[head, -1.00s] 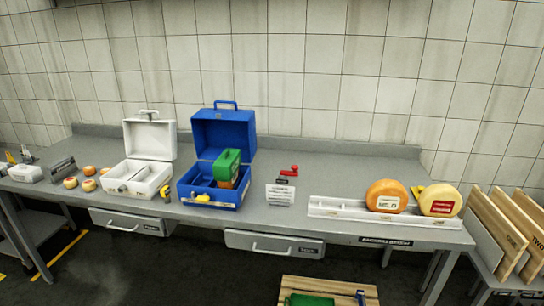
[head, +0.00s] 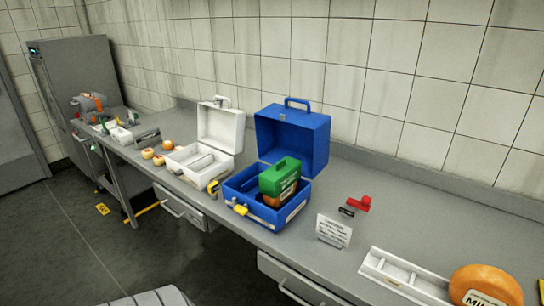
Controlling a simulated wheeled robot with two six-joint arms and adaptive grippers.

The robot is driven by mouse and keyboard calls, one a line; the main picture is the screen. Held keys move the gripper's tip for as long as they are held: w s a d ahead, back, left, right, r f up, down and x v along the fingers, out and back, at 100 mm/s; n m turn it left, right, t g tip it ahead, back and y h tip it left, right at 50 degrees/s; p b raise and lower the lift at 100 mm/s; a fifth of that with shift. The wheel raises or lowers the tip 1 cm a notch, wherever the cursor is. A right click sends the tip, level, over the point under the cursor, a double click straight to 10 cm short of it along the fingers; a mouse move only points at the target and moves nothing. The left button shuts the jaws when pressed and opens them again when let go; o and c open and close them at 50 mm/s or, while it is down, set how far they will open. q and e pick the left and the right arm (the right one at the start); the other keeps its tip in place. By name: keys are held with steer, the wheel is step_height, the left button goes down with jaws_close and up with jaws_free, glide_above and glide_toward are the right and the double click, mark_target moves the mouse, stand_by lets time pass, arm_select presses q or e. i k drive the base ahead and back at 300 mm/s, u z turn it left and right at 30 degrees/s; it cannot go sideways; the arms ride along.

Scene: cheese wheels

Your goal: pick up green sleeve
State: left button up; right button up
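The green sleeve (head: 281,176) stands upright inside the open blue case (head: 268,216) on the counter. It rises above the case's front wall, and an orange-brown part (head: 284,198) shows below it. Its lower end is hidden inside the case. The blue lid (head: 291,139) stands up behind it. Neither of my grippers is in view.
An open white case (head: 205,163) stands left of the blue one, with small round cheeses (head: 158,160) beyond it. A sign (head: 333,232), a red clamp-like item (head: 359,203) and a white rail (head: 405,277) with an orange wheel (head: 484,287) are to the right.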

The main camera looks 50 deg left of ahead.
mark_target(273, 182)
steer(key=u, duration=0.85)
steer(key=i, duration=0.9)
steer(key=u, duration=0.3)
